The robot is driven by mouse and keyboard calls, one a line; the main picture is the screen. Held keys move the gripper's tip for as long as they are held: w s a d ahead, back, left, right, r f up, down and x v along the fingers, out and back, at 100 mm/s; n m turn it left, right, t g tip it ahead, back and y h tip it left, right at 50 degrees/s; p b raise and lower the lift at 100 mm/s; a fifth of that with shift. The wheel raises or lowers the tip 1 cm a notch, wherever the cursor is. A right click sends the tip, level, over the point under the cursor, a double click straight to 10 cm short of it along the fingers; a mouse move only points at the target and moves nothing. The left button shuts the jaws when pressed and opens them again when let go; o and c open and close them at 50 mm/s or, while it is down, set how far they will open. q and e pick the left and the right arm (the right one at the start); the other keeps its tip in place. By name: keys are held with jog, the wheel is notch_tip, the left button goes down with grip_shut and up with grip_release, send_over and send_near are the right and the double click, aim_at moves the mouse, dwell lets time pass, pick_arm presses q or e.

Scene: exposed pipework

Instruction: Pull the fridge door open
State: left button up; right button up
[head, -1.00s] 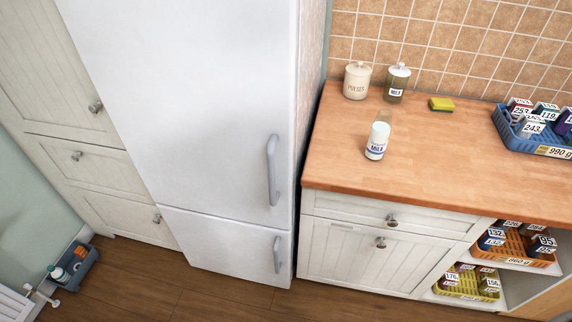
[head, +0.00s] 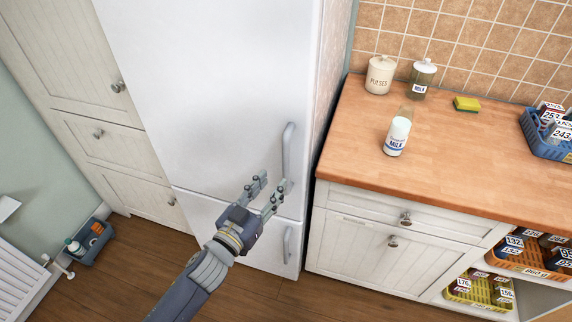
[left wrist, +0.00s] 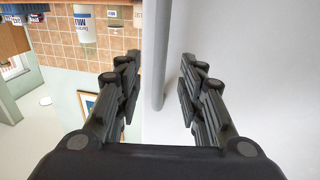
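The white fridge has a tall upper door (head: 215,95), which is closed. Its grey vertical handle (head: 287,150) is on the door's right side. My left gripper (head: 271,182) is open at the lower end of this handle, with its fingers pointing up toward it. In the left wrist view the handle bar (left wrist: 158,50) lies in the gap between the two open fingers (left wrist: 157,78), with visible space on both sides. The fingers are not closed on it. The fridge's lower door (head: 240,235) is also closed and has a smaller handle (head: 287,244). My right gripper is not in view.
A wooden counter (head: 350,165) stands right of the fridge, with a milk bottle (head: 397,137), jars and a yellow sponge (head: 466,104) on it. Cream cupboards (head: 100,135) adjoin the fridge on the left. The wooden floor (head: 150,250) before the fridge looks clear. A blue caddy (head: 92,243) is at far left.

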aim_at(284, 169)
pick_arm(q)
jog(key=p+x, duration=0.1)
jog(key=x, duration=0.7)
jog(key=shift+w+d+f, duration=0.1)
jog(key=shift+w+d, duration=0.05)
jog(key=shift+w, duration=0.1)
grip_shut()
